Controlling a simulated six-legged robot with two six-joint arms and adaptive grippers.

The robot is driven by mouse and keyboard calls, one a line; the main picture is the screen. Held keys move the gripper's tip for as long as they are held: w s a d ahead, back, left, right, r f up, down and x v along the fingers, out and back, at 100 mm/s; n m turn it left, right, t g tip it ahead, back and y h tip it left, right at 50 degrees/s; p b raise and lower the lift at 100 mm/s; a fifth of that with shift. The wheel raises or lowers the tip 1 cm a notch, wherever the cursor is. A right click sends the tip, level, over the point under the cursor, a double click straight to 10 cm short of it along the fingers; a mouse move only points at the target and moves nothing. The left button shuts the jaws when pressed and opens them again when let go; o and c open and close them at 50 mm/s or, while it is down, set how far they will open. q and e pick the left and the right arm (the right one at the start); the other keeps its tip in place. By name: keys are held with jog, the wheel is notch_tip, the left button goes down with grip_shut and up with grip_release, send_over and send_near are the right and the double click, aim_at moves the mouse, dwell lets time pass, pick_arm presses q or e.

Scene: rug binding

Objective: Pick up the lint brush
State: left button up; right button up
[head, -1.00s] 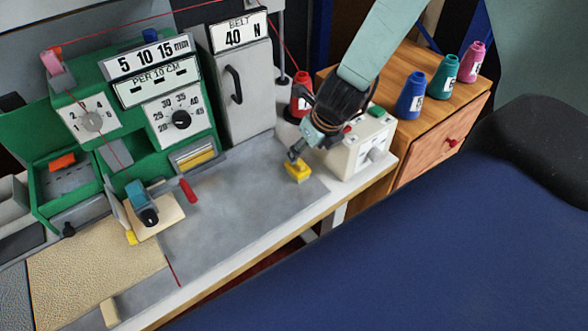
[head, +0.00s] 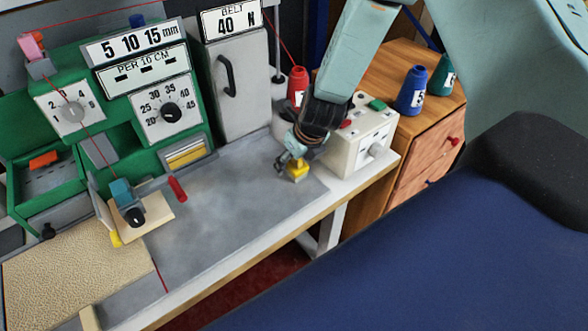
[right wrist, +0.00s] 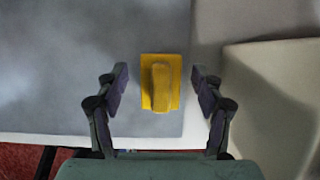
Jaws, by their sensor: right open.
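The lint brush is taken to be the small yellow block with a raised grip (head: 298,173), lying on the grey bench top near its right end. In the right wrist view the yellow brush (right wrist: 161,84) lies between the two fingers, with a gap on each side. My right gripper (head: 290,163) is at the brush, coming down from above. In the right wrist view my right gripper (right wrist: 161,92) is open and empty, its fingers apart on either side of the brush. My left gripper is not in view.
A white box (head: 360,143) with buttons stands close right of the brush. The green sewing machine (head: 150,95) and grey cabinet (head: 238,90) stand behind. Thread cones stand on the wooden drawer unit (head: 420,135). The grey bench top (head: 225,215) left of the brush is clear.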

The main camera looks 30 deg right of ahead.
jog(key=shift+s+d+r, duration=0.1)
jog(key=shift+c, duration=0.7)
jog(key=c, duration=1.1)
jog(key=shift+c, duration=0.2)
jog(key=shift+r, duration=0.15)
notch_tip(320, 180, up, 10)
jog(key=p, duration=0.7)
jog(key=shift+p, duration=0.35)
